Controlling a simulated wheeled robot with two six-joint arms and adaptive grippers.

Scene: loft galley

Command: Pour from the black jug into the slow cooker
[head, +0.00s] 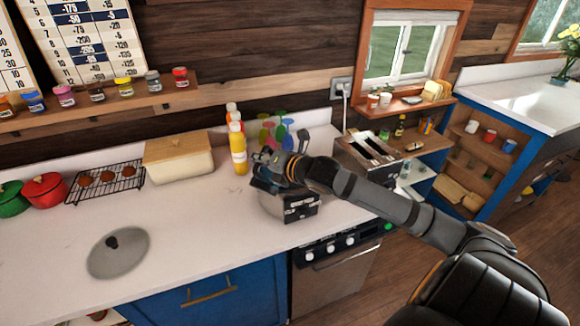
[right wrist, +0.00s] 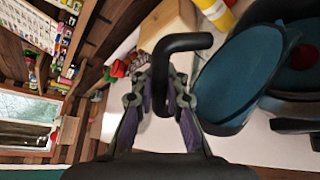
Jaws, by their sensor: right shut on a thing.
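In the right wrist view, the fingers (right wrist: 160,95) close around the jug's black handle (right wrist: 184,42). The jug (right wrist: 240,80) appears tilted, its teal inside showing, with its rim beside the slow cooker's opening (right wrist: 290,75). Something red lies inside the cooker. I cannot tell whether anything is flowing. My left gripper is not in view.
A grey lid (head: 118,252) lies on the counter at left. A yellow bottle (head: 238,150) and coloured glasses (head: 284,132) stand close behind the cooker. A toaster (head: 368,156) is to its right. A bread box (head: 178,160) is further left. The front left counter is mostly clear.

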